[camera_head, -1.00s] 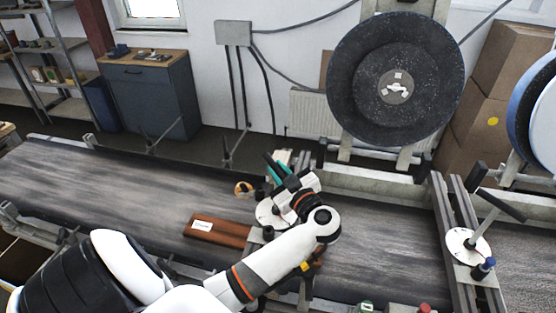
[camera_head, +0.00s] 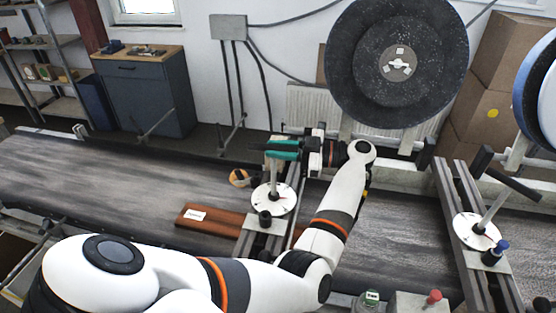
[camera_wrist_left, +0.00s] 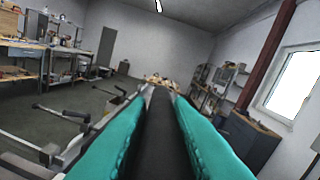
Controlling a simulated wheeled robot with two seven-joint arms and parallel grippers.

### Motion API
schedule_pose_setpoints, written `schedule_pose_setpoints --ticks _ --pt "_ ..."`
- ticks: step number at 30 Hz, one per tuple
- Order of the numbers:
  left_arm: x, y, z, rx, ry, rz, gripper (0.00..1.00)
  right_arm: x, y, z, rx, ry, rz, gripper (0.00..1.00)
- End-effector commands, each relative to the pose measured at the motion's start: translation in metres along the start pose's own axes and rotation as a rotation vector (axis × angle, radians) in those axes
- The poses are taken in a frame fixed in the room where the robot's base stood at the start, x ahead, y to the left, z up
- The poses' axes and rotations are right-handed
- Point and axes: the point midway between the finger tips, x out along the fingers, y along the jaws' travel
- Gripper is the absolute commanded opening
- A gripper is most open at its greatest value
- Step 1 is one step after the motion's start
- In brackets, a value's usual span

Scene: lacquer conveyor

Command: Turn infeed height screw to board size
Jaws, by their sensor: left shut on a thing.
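The near height screw has a white dial (camera_head: 274,200) with a steel post rising from it, on a crossbeam over the conveyor. My left gripper (camera_head: 283,149), with teal fingers, is at the top of this post. It is shut on the dark crank handle (camera_wrist_left: 160,130), which lies between the two teal fingers in the left wrist view. The gripper hides most of the crank in the head view. A reddish-brown board (camera_head: 225,220) with a white label lies on the belt beside and partly under the crossbeam. My right gripper is not in view.
A second screw with a white dial (camera_head: 477,231) and black crank stands on the right crossbeam. A large dark disc (camera_head: 398,65) stands behind the belt. An orange tape roll (camera_head: 239,177) is near the board. The belt's left part (camera_head: 90,190) is clear.

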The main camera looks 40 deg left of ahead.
Motion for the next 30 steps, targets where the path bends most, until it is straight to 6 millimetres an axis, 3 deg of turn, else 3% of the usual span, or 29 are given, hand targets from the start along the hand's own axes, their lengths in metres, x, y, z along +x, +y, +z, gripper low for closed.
schedule_pose_setpoints --ticks 1,9,26,27,30 --pt "-0.001 0.0 -0.004 -0.005 -0.006 0.026 0.0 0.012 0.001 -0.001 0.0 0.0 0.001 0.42" --pt "0.0 -0.003 -0.002 -0.005 -0.043 0.128 0.0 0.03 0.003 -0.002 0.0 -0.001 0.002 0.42" --pt "0.001 -0.004 0.002 -0.006 -0.056 0.159 0.0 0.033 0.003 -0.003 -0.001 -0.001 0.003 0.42" --pt "0.001 -0.004 0.002 -0.006 -0.056 0.159 0.21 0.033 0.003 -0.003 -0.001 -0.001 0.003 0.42" --pt "0.001 -0.004 0.001 -0.006 -0.056 0.159 0.38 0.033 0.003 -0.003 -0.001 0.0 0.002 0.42"
